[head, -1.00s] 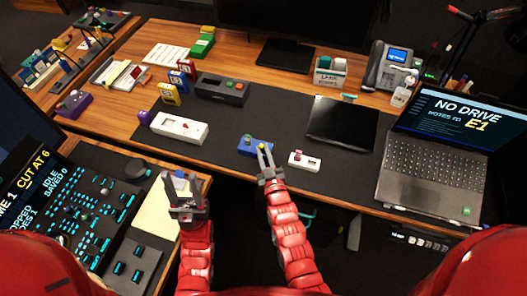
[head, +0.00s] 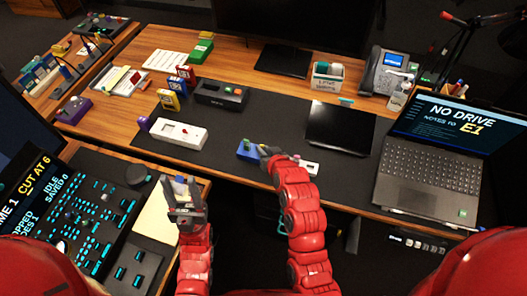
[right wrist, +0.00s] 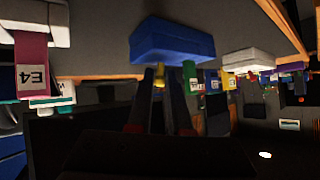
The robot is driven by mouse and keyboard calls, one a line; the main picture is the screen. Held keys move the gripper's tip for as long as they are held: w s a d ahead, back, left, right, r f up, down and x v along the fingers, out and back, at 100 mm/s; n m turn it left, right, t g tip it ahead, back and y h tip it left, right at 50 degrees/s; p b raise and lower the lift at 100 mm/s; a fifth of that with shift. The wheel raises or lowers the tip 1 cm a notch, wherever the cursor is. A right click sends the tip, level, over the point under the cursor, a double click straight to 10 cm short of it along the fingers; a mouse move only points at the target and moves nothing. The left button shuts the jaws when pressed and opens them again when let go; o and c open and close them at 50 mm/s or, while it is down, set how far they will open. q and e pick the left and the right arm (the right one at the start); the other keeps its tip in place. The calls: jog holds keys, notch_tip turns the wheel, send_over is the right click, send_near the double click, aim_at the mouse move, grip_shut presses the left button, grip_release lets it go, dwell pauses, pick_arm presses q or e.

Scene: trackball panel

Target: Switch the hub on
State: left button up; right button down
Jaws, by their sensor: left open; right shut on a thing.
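A small blue box (head: 246,150) lies near the desk mat's front edge. My right gripper (head: 265,152) is at its right part, coming in from the lower right. The right wrist view, upside down, shows the blue box (right wrist: 172,40) just beyond the fingertips. A small yellow knob (right wrist: 159,75) shows between them, and the gripper is shut on it. Which box is the hub, and the knob's setting, I cannot tell.
A small white box (head: 309,166) stands close right of my right gripper, partly hidden by it. A black box (head: 221,91) is behind. A tablet (head: 340,127) and laptop (head: 430,165) stand right.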

jog(key=shift+f+g, duration=0.1)
jog(key=shift+g, duration=0.2)
dwell(0.4)
jog(key=c, duration=0.8)
grip_release()
jog(key=shift+w, duration=0.1)
jog(key=shift+c, duration=0.2)
jog(key=shift+s+d+r, duration=0.2)
jog(key=shift+s+r, duration=0.15)
jog(key=shift+r, duration=0.05)
jog(key=p+v, duration=1)
jog(key=v, duration=0.6)
jog(key=shift+s, duration=0.2)
